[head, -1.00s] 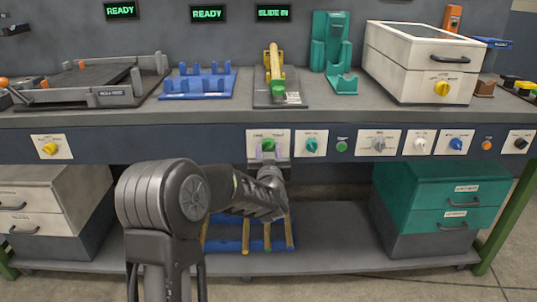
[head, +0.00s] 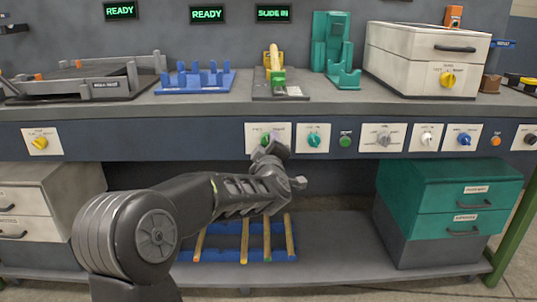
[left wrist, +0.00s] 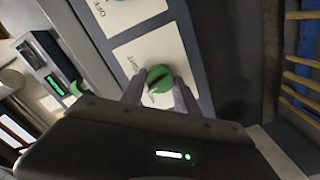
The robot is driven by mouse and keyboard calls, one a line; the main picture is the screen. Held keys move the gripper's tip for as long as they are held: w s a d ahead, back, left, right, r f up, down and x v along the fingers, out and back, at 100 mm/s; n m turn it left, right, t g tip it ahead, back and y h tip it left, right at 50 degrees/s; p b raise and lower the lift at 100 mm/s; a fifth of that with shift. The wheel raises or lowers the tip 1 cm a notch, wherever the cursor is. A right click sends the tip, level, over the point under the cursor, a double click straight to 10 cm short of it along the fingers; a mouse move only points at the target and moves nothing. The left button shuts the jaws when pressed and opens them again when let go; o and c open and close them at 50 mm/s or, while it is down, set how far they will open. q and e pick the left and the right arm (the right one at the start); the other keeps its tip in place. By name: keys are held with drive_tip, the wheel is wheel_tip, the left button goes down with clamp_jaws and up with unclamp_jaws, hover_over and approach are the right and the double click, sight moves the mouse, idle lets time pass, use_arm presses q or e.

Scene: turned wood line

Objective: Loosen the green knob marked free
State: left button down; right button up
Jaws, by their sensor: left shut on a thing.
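The green knob (head: 265,139) sits on a white label plate (head: 283,132) on the bench's front panel. My left gripper (head: 267,144) reaches up to it from below, with the wrist rolled to a slant, and partly covers it and its plate. In the left wrist view the green knob (left wrist: 159,77) is between the two fingers of my left gripper (left wrist: 158,84), which is shut on it. A dark slot line shows on the knob's face. Part of the lettering, ending in "IGHT", shows beside it. My right gripper is not in view.
A teal knob (head: 314,139) and a green button (head: 345,140) are close on the right, with more knobs beyond. A yellow knob (head: 40,142) is far left. The lower shelf (head: 340,235) holds a blue rack (head: 228,256) and teal drawers (head: 445,195).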

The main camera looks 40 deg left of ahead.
use_arm(q)
drive_tip(key=shift+f+n+b, duration=0.1)
drive_tip(key=shift+n+b, duration=2.15)
drive_tip(key=shift+n, duration=0.75)
drive_tip(key=c, duration=0.9)
unclamp_jaws()
drive_tip(key=p+v, duration=0.1)
drive_tip(key=v, duration=0.7)
drive_tip(key=shift+p, duration=0.4)
